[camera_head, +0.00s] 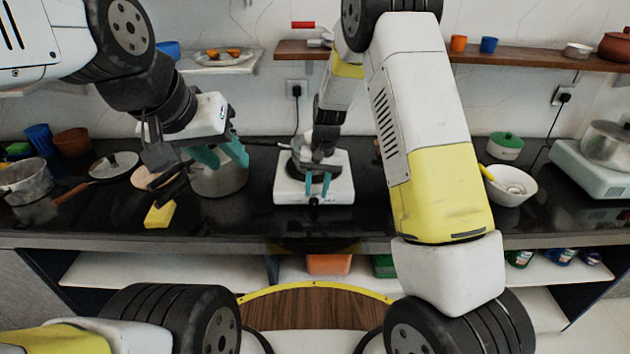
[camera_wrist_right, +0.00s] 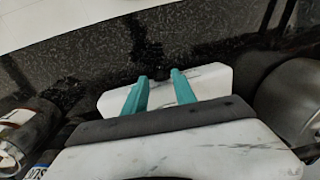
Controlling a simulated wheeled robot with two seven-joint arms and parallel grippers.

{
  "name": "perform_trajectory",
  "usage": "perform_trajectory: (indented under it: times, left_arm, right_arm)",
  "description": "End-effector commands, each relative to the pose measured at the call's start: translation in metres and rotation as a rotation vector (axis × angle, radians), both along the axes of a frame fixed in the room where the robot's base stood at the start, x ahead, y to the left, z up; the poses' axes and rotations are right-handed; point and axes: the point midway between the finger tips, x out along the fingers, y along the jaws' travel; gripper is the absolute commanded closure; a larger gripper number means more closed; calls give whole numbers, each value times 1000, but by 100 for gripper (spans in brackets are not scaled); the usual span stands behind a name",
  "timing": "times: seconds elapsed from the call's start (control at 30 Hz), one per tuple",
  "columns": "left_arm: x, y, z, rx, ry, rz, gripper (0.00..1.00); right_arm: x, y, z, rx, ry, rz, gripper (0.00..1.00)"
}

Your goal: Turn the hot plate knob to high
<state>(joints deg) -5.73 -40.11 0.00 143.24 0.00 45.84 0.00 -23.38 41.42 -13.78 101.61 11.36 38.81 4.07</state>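The white hot plate (camera_head: 285,188) stands on the black counter at the centre of the head view, with a metal pot (camera_head: 300,150) on it. Its small dark knob (camera_head: 313,201) shows on the front face. My right gripper (camera_head: 318,184) points down at the hot plate's front part, its teal fingers apart. My left gripper (camera_head: 221,155) is open, over a large metal pot (camera_head: 220,180) left of the hot plate.
A white bowl (camera_head: 511,184), a green-lidded pot (camera_head: 505,146) and another stove (camera_head: 590,168) stand to the right. The counter in front of the hot plate is clear.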

Motion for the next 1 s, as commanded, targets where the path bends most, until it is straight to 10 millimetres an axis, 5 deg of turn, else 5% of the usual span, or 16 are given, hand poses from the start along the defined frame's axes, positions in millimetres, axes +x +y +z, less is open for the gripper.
perform_trajectory:
  times: [0.3, 0.77, 1.0]
  left_arm:
    - [0, 0, 0, 0, 0, 0, 64]
    - [0, 0, 0, 0, 0, 0, 64]
    - [0, 0, 0, 0, 0, 0, 64]
  right_arm:
    - [0, -5, 43, 0, -1, 1, 67]
    - [-2, -9, 56, 9, -11, -1, 67]
    - [-35, -40, 141, 77, -106, -11, 67]
